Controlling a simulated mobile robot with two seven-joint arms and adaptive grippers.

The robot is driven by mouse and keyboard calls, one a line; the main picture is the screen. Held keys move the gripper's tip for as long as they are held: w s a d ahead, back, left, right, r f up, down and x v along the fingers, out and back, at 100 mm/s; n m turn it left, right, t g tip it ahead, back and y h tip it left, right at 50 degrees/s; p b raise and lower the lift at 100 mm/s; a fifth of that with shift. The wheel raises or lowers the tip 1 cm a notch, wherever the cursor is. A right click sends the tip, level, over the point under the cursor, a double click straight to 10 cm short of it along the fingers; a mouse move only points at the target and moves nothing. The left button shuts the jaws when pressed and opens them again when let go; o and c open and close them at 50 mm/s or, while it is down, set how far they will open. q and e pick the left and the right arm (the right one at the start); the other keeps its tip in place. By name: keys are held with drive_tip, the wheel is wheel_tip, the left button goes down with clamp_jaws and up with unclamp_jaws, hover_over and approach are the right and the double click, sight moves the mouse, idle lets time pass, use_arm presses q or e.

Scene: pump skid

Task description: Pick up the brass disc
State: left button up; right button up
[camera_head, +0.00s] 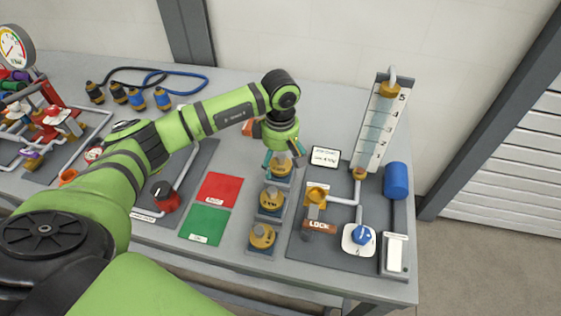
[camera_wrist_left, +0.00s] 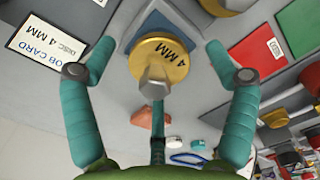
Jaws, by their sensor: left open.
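Three brass discs with grey hex knobs sit on blue-grey square blocks in a column. My left gripper (camera_head: 285,163) is open above the farthest brass disc (camera_head: 281,168), pointing down at it. In the left wrist view this disc (camera_wrist_left: 176,55) reads "4 MM", and its knob lies between the spread teal fingers of the gripper (camera_wrist_left: 160,75). The fingers appear apart from it. The middle disc (camera_head: 272,199) and the nearest disc (camera_head: 262,237) stand clear of the gripper. A job card (camera_head: 325,157) reads "DISC 4 MM" in the wrist view (camera_wrist_left: 48,45). My right gripper is not in view.
A red mat (camera_head: 219,188) and a green mat (camera_head: 205,224) lie left of the discs. Right of them is a pipe panel with a LOCK block (camera_head: 319,227), a tall gauge (camera_head: 381,125) and a blue cylinder (camera_head: 396,181). An orange object (camera_head: 250,128) lies behind the gripper.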

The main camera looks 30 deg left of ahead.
use_arm(q)
drive_tip(key=shift+f, duration=0.35)
drive_tip(key=c, duration=1.4)
drive_tip(key=shift+r, duration=0.1)
drive_tip(key=shift+w+r+b, duration=0.1)
drive_tip(key=shift+r+b, duration=0.3)
drive_tip(key=shift+r, duration=0.05)
wheel_tip(320, 180, up, 2)
drive_tip(key=shift+r+b, duration=0.2)
drive_tip(key=shift+b, duration=0.55)
drive_tip(key=s+d+r+b, duration=0.3)
drive_tip(key=d+r, duration=0.4)
drive_tip(key=d, duration=0.4)
drive_tip(key=shift+s+d+r+b, duration=0.2)
drive_tip(key=shift+s+r+b, duration=0.05)
drive_tip(key=shift+r+b, duration=0.15)
